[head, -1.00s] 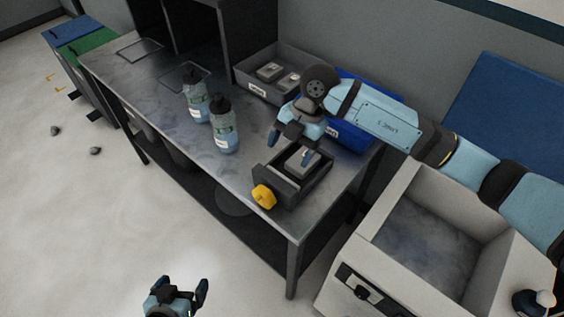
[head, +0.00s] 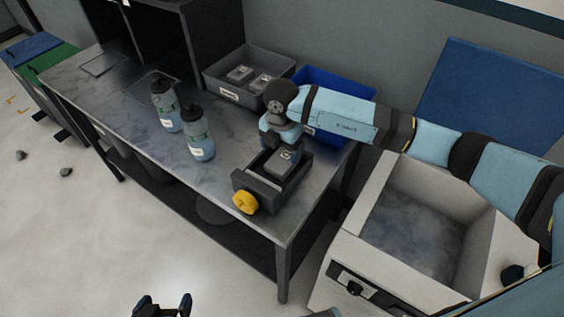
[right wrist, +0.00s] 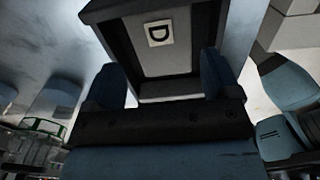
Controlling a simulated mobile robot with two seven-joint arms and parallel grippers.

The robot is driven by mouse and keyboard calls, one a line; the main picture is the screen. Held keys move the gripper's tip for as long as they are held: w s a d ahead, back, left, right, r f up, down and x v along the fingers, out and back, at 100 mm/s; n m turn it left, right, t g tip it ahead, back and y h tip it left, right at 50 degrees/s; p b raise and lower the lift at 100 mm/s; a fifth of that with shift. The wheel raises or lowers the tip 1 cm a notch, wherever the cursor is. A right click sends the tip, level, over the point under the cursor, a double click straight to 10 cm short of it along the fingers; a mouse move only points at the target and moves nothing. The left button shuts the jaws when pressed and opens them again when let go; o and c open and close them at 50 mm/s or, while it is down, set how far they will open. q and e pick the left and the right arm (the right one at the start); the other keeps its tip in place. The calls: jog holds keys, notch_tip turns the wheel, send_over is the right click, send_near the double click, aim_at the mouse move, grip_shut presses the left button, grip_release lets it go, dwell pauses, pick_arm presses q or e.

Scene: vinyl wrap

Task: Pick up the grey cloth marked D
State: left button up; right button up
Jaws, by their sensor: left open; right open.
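The grey cloth marked D (head: 285,160) lies as a flat grey block inside a small dark open box (head: 257,188) on the workbench. In the right wrist view, the cloth (right wrist: 185,58) shows its white D label, framed by the dark box walls. My right gripper (head: 278,132) is just behind and above the box, its fingers mostly hidden in the head view. In the right wrist view, this gripper (right wrist: 162,85) is open, its two fingers apart with nothing visibly held. My left gripper (head: 163,306) is open and empty at the bottom edge, away from the workbench.
A yellow knob (head: 245,202) is at the box's front. Two bottles (head: 199,142) stand to its left. A grey bin (head: 215,85) with two grey blocks and a blue bin (head: 325,83) are behind. A large pale open container (head: 375,183) is at the right.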

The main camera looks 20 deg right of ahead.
aim_at(282, 160)
notch_tip(282, 160, down, 5)
jog(key=shift+s+r, duration=0.1)
jog(key=shift+s, duration=0.05)
jog(key=shift+c, duration=0.5)
jog(key=c, duration=0.7)
jog(key=shift+o, duration=0.2)
jog(key=shift+r, duration=0.15)
